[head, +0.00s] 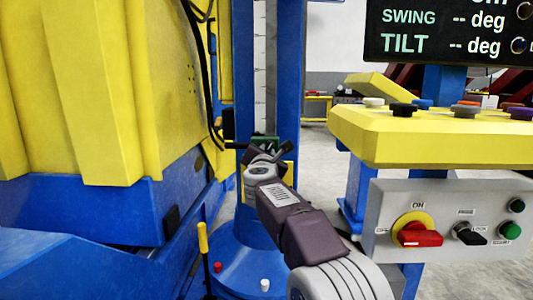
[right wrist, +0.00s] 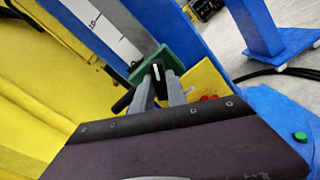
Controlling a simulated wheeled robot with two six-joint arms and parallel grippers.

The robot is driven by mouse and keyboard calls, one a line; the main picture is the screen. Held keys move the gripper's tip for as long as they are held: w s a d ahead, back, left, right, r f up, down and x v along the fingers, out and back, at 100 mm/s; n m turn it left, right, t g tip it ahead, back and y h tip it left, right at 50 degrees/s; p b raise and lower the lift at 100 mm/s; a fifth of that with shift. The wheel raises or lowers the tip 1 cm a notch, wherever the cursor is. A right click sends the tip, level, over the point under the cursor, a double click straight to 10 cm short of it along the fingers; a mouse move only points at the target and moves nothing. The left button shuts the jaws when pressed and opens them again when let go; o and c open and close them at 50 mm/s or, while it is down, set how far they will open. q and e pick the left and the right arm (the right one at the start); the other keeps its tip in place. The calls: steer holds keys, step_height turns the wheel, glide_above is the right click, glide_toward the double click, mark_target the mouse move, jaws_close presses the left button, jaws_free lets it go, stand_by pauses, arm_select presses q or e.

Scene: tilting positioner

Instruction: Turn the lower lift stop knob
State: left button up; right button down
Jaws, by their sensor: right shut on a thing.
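The lower lift stop is a green block (right wrist: 139,73) on the blue column beside a white scale. In the head view the green block (head: 264,141) shows just above my right gripper (head: 263,157), which mostly covers the stop. The knob (right wrist: 156,73) is black with a white line and sits at the block's front in the right wrist view. The grey fingers of my right gripper (right wrist: 159,88) are closed on the knob from both sides. The knob is hidden in the head view. My left gripper is not in view.
A yellow panel with coloured buttons (head: 430,146) and a grey switch box (head: 450,238) with a red rotary switch stand to the right. A large yellow and blue machine body (head: 90,100) fills the left. A yellow-handled lever (head: 203,240) stands near the blue round base.

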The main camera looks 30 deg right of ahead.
steer(key=shift+n, duration=0.3)
steer(key=n+p, duration=0.9)
steer(key=n, duration=1.4)
steer(key=shift+p, duration=0.3)
stand_by(0.4)
steer(key=c, duration=1.3)
jaws_free()
steer(key=shift+n, duration=0.3)
